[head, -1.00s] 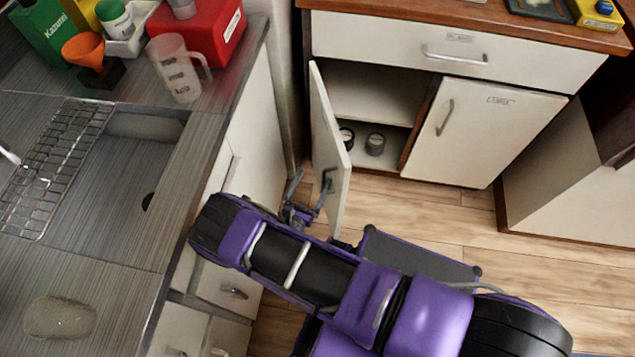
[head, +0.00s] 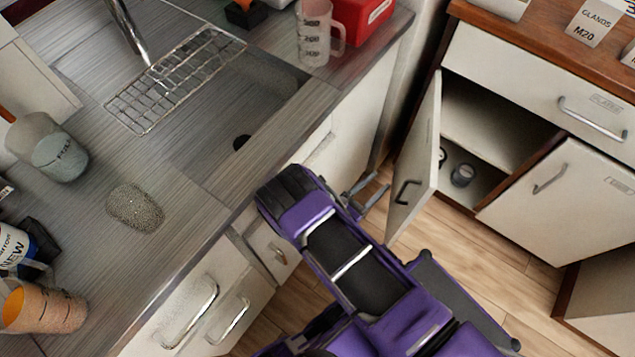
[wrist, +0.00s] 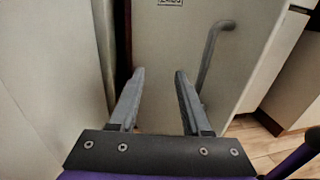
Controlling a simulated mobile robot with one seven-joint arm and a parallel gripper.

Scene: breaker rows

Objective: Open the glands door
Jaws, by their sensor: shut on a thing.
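The left cabinet door (head: 417,155) stands swung out, with the shelves behind it exposed. I take it as the glands door; its label is too blurred to read. Its dark grey bar handle (head: 402,193) is on the outer face, towards my gripper (head: 370,190). In the wrist view my gripper (wrist: 158,74) has its two fingers apart, with only panel showing between them. The handle (wrist: 211,55) is to the right of the right finger, outside the jaws; its lower end is partly hidden by that finger. The door panel (wrist: 170,40) fills the middle behind the fingertips.
Inside the cabinet is a small round dark item (head: 462,174). A closed right door (head: 560,195) and a drawer (head: 540,85) adjoin the opening. The grey counter (head: 215,190) with drawers below is close to my arm's left. Wooden floor (head: 480,245) is clear before the cabinet.

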